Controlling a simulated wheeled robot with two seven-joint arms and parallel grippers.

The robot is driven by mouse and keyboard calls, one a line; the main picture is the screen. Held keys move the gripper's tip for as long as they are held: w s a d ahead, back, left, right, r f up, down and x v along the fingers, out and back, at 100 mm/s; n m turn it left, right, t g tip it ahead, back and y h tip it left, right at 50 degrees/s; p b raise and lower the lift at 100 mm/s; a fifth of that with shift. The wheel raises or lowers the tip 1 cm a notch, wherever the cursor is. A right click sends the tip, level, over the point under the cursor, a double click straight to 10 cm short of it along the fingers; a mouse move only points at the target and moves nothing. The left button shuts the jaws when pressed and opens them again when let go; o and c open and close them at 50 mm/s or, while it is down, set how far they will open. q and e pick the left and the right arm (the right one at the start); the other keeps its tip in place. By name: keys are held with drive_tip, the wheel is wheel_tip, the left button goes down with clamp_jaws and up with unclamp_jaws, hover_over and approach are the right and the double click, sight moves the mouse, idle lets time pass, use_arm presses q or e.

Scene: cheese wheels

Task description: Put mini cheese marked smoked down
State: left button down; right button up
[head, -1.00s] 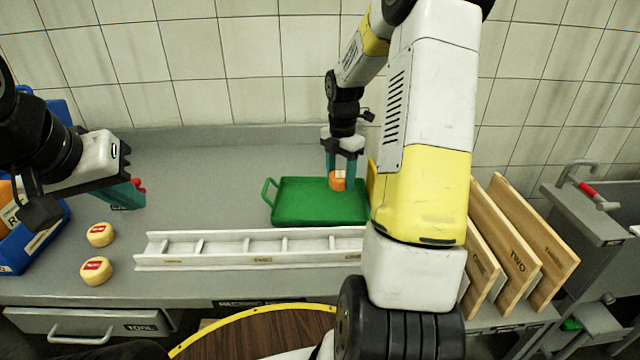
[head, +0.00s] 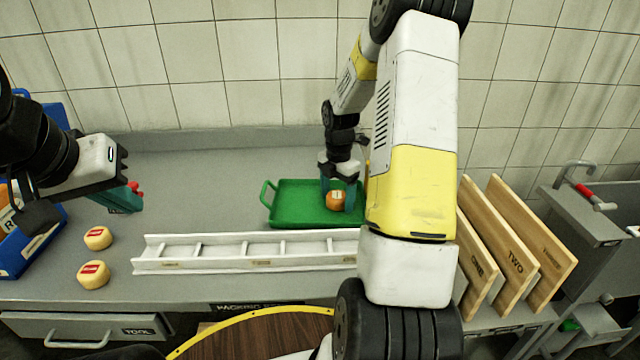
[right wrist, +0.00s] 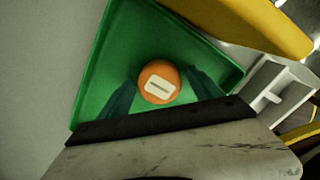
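An orange mini cheese (head: 335,201) with a pale label sits in the green tray (head: 288,206); the label's writing is too small to read. In the right wrist view the cheese (right wrist: 159,83) is over the tray floor (right wrist: 112,75), between the fingers. My right gripper (head: 338,196) points down into the tray, its teal fingers on either side of the cheese. The wrist view shows the right gripper (right wrist: 160,84) with a small gap on each side, so it looks open. My left gripper (head: 128,198) is at the left over the table, away from the tray; its opening is unclear.
Two yellowish cheeses with red labels (head: 97,238) (head: 93,274) stand at the left. A white divided rack (head: 250,250) lies in front of the tray. A blue bin (head: 38,248) is far left. Wooden boards (head: 505,245) stand at the right.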

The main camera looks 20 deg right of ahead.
sight(337, 195)
drive_tip(key=shift+r, duration=0.15)
wheel_tip(337, 195, up, 12)
drive_tip(key=s+a+r+m+t, duration=0.3)
drive_tip(key=s+a+r+m, duration=0.4)
drive_tip(key=s+r+m, duration=0.35)
drive_tip(key=s+a+r+m+t+y, duration=0.2)
drive_tip(key=s+a+m, duration=0.4)
drive_tip(key=s+m, duration=0.6)
drive_tip(key=shift+s+r+t, duration=0.2)
drive_tip(key=shift+s+t, duration=0.05)
drive_tip(key=shift+t, duration=0.35)
